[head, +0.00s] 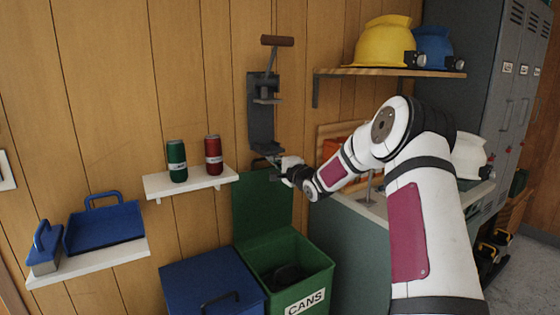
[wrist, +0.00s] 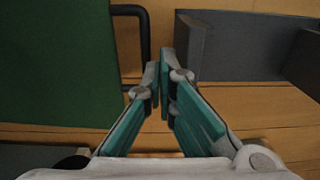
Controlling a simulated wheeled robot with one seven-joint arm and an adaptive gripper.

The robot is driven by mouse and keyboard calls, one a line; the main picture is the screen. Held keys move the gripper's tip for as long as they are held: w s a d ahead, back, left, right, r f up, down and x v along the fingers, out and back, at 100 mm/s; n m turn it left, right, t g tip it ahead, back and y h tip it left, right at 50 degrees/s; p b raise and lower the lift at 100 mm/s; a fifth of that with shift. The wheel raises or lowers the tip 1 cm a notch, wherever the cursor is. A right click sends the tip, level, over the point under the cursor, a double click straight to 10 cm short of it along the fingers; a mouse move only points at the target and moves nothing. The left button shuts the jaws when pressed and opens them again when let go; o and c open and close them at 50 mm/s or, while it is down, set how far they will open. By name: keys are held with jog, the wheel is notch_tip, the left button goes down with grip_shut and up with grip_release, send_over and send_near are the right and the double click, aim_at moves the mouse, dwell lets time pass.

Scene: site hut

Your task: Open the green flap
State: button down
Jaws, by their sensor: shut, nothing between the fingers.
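The green flap (head: 262,205) stands upright at the back of the green bin (head: 310,280), against the wall, and the bin's mouth is open. Something dark lies inside the bin. The flap's flat green face also fills the left of the wrist view (wrist: 50,60), with its black bar handle (wrist: 145,40) along its edge. My gripper (head: 277,161) is at the flap's upper right. Its fingers (wrist: 160,78) are shut and empty, beside the handle; I cannot tell whether they touch it.
A can crusher (head: 262,120) is on the wall just above my gripper. A shelf (head: 200,185) with a green can (head: 177,160) and a red can (head: 213,155) is to the left. A blue bin (head: 205,280) with its flap down stands beside the green one.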

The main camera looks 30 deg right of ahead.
jog(key=s+r+p, duration=0.1)
jog(key=s, duration=0.9)
jog(key=shift+d+r, duration=0.2)
jog(key=shift+r, duration=0.1)
jog(key=shift+s, duration=0.1)
